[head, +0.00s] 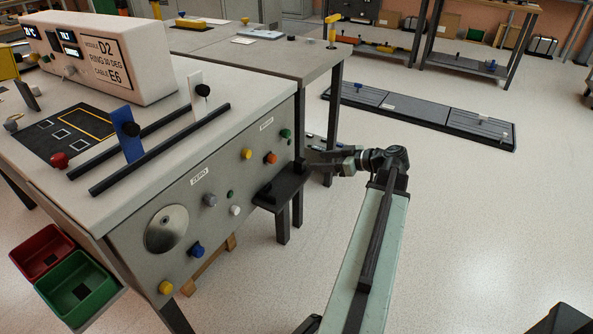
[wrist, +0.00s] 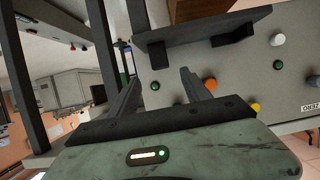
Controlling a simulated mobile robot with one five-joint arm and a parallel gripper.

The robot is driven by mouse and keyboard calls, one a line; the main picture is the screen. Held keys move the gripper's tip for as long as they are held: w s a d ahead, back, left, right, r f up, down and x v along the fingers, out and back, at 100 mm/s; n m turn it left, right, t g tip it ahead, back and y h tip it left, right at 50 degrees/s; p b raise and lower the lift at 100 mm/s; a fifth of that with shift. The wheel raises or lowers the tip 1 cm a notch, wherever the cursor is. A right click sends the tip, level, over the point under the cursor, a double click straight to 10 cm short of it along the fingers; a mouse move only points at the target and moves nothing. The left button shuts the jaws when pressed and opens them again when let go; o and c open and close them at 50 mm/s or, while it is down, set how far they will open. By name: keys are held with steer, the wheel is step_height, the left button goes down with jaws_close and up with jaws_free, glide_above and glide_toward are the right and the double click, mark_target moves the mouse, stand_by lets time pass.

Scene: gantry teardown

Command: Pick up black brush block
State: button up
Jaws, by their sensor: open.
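A small black block (head: 300,166), likely the brush block, stands at the right end of a black shelf (head: 270,197) on the grey panel's front. In the wrist view, which is upside down, a dark block (wrist: 156,54) and a second, lower dark piece (wrist: 232,33) adjoin the shelf (wrist: 195,27). Which one is the brush block is not certain. My gripper (head: 317,162) is open and empty, just right of the shelf. In the wrist view, its fingers (wrist: 155,88) point toward the panel, with the first block ahead between them. I see no contact.
The panel carries an orange knob (head: 270,158), a yellow knob (head: 246,154) and a green knob (head: 286,133) close to the shelf. A table (head: 290,62) with dark legs stands behind my gripper. The floor on the right is clear up to a low dark platform (head: 420,115).

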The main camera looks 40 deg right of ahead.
mark_target(302, 160)
steer(key=shift+b+x, duration=0.4)
steer(key=shift+x, duration=0.7)
steer(key=shift+b+x, duration=0.8)
steer(key=shift+x, duration=1.9)
steer(key=shift+a+r, duration=0.1)
steer(key=shift+r, duration=0.1)
jaws_close()
